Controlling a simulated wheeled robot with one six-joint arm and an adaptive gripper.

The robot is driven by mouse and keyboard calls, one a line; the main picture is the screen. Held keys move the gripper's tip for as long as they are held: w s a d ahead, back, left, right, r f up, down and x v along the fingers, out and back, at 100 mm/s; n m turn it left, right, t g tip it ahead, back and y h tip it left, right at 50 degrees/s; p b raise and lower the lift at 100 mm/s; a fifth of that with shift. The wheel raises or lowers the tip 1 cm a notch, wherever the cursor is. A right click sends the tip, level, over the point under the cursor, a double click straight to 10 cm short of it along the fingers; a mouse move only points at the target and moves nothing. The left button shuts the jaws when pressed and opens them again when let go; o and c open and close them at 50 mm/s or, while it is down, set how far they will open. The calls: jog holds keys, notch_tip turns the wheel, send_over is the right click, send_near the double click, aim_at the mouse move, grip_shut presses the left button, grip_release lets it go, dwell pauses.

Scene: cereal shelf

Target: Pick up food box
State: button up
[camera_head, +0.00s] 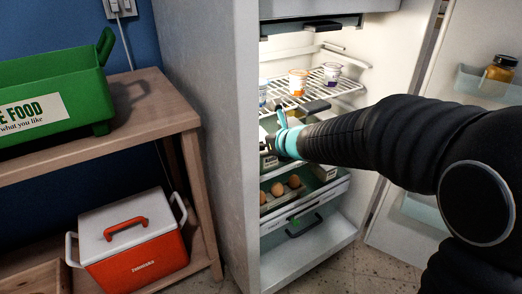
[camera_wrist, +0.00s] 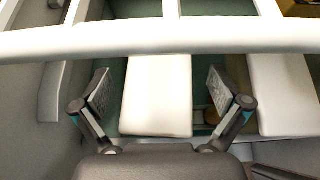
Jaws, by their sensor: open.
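My arm reaches into the open fridge, and my gripper (camera_head: 274,142) is at the drawer level below the wire shelf. In the wrist view my gripper (camera_wrist: 160,92) is open, with one finger on each side of a white-topped box (camera_wrist: 158,105). Gaps show between the box and both fingers. A white shelf bar crosses in front of the box's far part. A second pale box (camera_wrist: 282,95) stands to the right, outside the fingers. The front faces of both boxes are hidden from the wrist view.
The wire shelf (camera_head: 345,88) above my gripper holds small cups (camera_head: 298,82). A lower drawer holds eggs (camera_head: 277,189). The open fridge door (camera_head: 455,60) is at the right. A green bin (camera_head: 60,95) and a red cooler (camera_head: 135,262) stand on the wooden rack at left.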

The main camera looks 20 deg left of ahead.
jog(key=shift+x, duration=0.9)
jog(key=c, duration=1.6)
jog(key=shift+o, duration=0.2)
jog(key=shift+r, duration=0.15)
